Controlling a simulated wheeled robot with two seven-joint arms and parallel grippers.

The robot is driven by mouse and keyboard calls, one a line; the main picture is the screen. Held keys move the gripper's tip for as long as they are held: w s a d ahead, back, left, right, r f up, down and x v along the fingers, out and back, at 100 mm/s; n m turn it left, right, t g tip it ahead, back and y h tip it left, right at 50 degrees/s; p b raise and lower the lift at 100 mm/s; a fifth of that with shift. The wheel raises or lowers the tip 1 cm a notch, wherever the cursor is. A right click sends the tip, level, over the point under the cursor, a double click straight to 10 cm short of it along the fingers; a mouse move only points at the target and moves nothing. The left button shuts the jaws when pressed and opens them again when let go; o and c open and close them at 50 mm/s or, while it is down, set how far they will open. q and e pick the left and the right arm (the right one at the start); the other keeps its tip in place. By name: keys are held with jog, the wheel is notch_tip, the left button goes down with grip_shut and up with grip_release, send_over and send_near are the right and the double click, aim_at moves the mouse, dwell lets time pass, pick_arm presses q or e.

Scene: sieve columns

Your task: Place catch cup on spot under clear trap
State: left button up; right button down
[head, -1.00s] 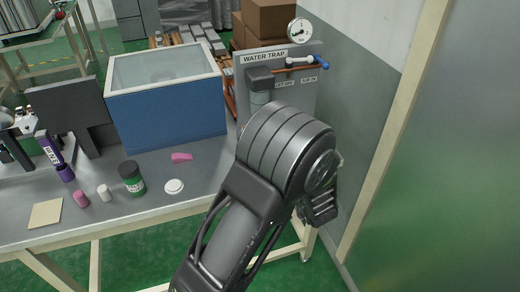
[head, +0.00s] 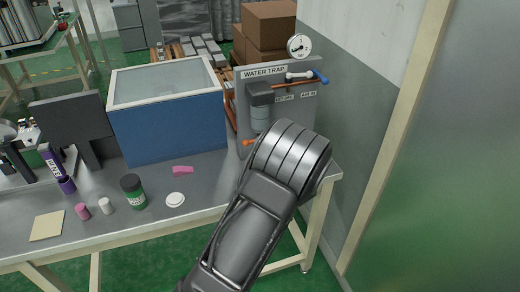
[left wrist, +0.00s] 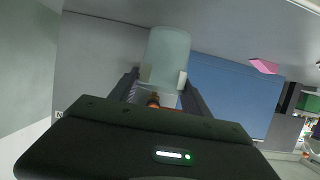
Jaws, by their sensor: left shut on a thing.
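My left gripper (left wrist: 163,86) is shut on a pale, translucent catch cup (left wrist: 169,50), which sits between its two fingers in the left wrist view. In the head view my left wrist hides the fingers and the cup. The clear trap (head: 260,117) hangs below a dark head on the grey WATER TRAP panel (head: 300,138), just beyond my wrist. An orange part (head: 248,142) shows low at the panel's left. The spot under the trap is hidden behind my wrist. My right gripper is not in view.
A blue bin (head: 168,130) stands left of the panel on the grey table (head: 140,222). A white disc (head: 175,199), a pink piece (head: 182,170) and a green-labelled jar (head: 133,191) lie or stand nearer the front. A wall (head: 365,120) is close on the right.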

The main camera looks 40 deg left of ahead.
pick_arm(q)
jog(key=w+a, duration=0.3)
jog(key=a, duration=0.2)
jog(key=shift+w+a+p, duration=0.15)
jog(key=shift+w+p, duration=0.2)
jog(key=shift+w, duration=0.05)
jog(key=shift+w+a+f+p, duration=0.1)
jog(key=shift+a+f+p, duration=0.15)
jog(key=shift+f, duration=0.65)
jog(key=shift+w+a+f+p, duration=0.1)
jog(key=shift+f+p, duration=0.1)
jog(key=shift+f, duration=0.65)
jog(key=shift+f, duration=0.25)
jog(key=o, duration=1.5)
jog(key=shift+r, duration=0.1)
jog(key=shift+c, duration=0.2)
jog(key=shift+r, duration=0.15)
